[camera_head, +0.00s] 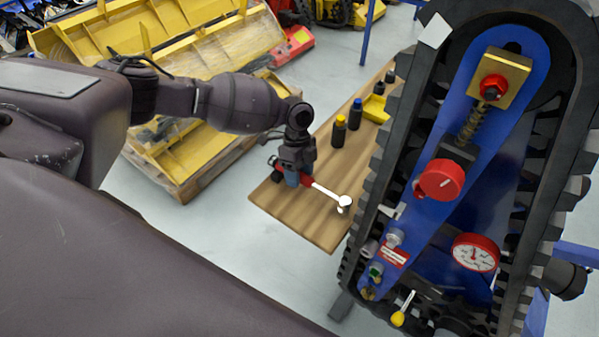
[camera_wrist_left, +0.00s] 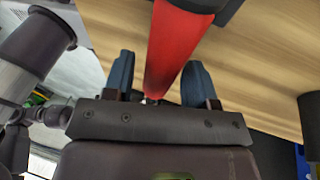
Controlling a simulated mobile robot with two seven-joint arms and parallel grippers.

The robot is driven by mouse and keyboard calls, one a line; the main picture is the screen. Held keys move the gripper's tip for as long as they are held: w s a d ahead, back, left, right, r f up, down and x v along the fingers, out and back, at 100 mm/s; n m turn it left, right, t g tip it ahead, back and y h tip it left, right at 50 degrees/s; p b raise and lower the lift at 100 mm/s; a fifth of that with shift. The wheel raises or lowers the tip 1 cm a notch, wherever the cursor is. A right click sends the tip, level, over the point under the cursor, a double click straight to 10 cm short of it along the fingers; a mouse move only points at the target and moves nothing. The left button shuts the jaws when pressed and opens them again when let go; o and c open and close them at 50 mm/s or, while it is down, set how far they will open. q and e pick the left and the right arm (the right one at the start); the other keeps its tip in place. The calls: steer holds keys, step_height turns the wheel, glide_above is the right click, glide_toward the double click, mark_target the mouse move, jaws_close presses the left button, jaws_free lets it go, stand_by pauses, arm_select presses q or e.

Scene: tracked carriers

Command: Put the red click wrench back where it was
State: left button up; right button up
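The red click wrench has a red handle (camera_head: 307,181) and a bright metal head (camera_head: 344,202). It shows over the near end of the wooden bench top; I cannot tell if it rests on it. My left gripper (camera_head: 292,176) is at the handle, pointing down. In the left wrist view the red handle (camera_wrist_left: 172,50) passes between the two blue fingers (camera_wrist_left: 158,78). A gap shows between the handle and the left finger, so the gripper looks open around it. Contact on the other side is unclear. My right gripper is not in view.
The wooden bench top (camera_head: 270,197) carries black bottles with yellow (camera_head: 338,133) and blue (camera_head: 355,116) caps and a yellow block (camera_head: 376,108). A blue tracked carrier (camera_head: 440,165) with a red knob and a dial gauge (camera_head: 475,252) stands close on the right. Yellow machinery lies behind.

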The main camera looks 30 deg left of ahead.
arm_select(q)
steer(key=shift+v, duration=6.15)
